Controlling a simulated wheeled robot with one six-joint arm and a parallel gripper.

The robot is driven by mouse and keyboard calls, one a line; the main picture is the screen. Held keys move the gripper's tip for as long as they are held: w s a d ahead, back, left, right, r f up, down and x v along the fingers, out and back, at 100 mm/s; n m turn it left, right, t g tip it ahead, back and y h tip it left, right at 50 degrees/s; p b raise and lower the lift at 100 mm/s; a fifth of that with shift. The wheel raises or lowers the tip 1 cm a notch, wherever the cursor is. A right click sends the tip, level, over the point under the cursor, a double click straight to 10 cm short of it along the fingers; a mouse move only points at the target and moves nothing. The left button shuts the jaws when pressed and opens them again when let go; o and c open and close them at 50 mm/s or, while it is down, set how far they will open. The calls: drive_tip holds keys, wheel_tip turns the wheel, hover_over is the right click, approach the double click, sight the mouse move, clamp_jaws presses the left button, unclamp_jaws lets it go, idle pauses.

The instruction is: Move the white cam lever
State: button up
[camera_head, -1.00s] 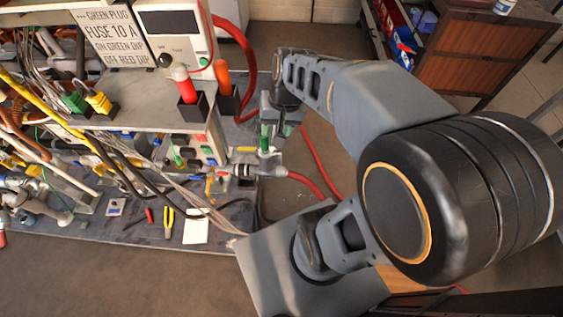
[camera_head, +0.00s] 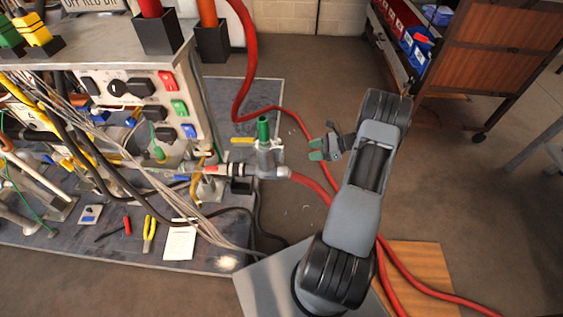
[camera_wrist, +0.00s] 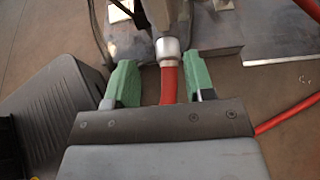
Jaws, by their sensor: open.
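My gripper (camera_head: 317,150) is open and empty, with green fingertips, to the right of a metal pipe fitting (camera_head: 266,160) at the bench's right end. In the wrist view, the green fingers (camera_wrist: 160,80) are apart, on either side of a red hose (camera_wrist: 169,84) and below its silver end fitting (camera_wrist: 167,48). No clear gap to the hose can be judged. The fitting bears an upright green handle (camera_head: 263,131), and a yellow lever (camera_head: 243,140) shows beside it. I cannot surely pick out the white cam lever; it may be hidden or too small.
A metal control box (camera_head: 120,55) with switches stands on the bench at left. Bundled cables, yellow pliers (camera_head: 149,234) and a paper sheet (camera_head: 180,243) lie in front. Red hoses cross the floor near my arm. A wooden cabinet (camera_head: 470,60) stands back right; floor between is open.

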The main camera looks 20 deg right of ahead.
sight(282, 157)
drive_tip(key=b+x, duration=0.3)
drive_tip(key=x, duration=1)
drive_tip(key=shift+w+a+f, duration=0.1)
drive_tip(key=shift+w, duration=0.05)
clamp_jaws()
